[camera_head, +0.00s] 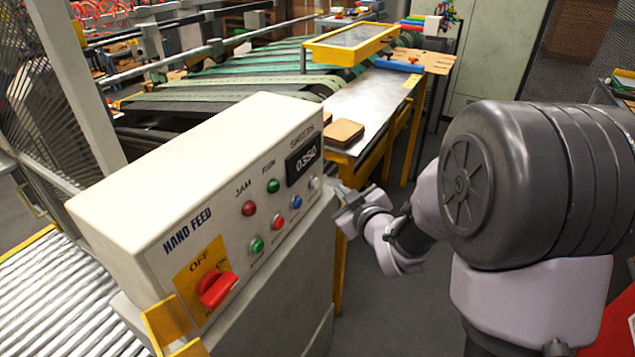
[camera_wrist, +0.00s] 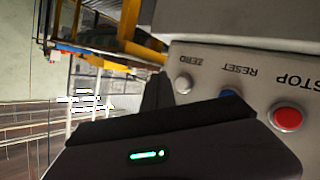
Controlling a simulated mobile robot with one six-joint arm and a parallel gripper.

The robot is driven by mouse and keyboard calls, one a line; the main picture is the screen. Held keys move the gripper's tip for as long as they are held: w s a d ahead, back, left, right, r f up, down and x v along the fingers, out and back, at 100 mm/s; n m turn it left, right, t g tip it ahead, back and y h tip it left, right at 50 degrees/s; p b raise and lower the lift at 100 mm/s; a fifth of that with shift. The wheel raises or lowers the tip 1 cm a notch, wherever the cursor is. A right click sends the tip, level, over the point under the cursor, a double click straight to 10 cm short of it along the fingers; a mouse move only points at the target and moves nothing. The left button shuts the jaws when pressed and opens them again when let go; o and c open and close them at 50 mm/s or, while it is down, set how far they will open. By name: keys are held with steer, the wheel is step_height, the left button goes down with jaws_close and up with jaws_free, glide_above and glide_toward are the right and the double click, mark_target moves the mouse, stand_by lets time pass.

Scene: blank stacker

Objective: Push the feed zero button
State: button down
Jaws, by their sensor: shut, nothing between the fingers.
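The zero button is a small pale grey button (camera_head: 314,183) at the right end of the lower button row on the cream control box (camera_head: 190,165). In the wrist view the same button (camera_wrist: 183,83) sits under the printed word ZERO and looks unpressed. My gripper (camera_head: 343,200) is shut and empty, just right of the box's right end in the head view. In the wrist view its dark fingertips (camera_wrist: 152,92) are beside the zero button, with a gap visible in the picture. Whether they touch the panel cannot be told.
A blue reset button (camera_head: 297,201), a red stop button (camera_head: 279,222) and a green button (camera_head: 257,245) line the same row. A display (camera_head: 304,160) reads 0350. A red switch handle (camera_head: 218,289) juts out at lower left. A table (camera_head: 375,95) stands behind.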

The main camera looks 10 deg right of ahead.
mark_target(315, 183)
steer(key=shift+w+a+b, duration=0.65)
steer(key=shift+w+a, duration=0.2)
steer(key=shift+a, duration=0.3)
steer(key=shift+a+f, duration=0.1)
stand_by(1.2)
steer(key=shift+w+a+b, duration=0.25)
steer(key=shift+b, duration=0.15)
steer(key=shift+w+a+b, duration=0.3)
steer(key=shift+a+b, duration=0.05)
steer(key=shift+a, duration=0.05)
stand_by(0.6)
steer(key=shift+s+d, duration=0.1)
steer(key=shift+d, duration=0.05)
steer(key=shift+s+d+b, duration=0.3)
steer(key=shift+s+d, duration=0.2)
steer(key=shift+d, duration=0.1)
steer(key=shift+d, duration=0.1)
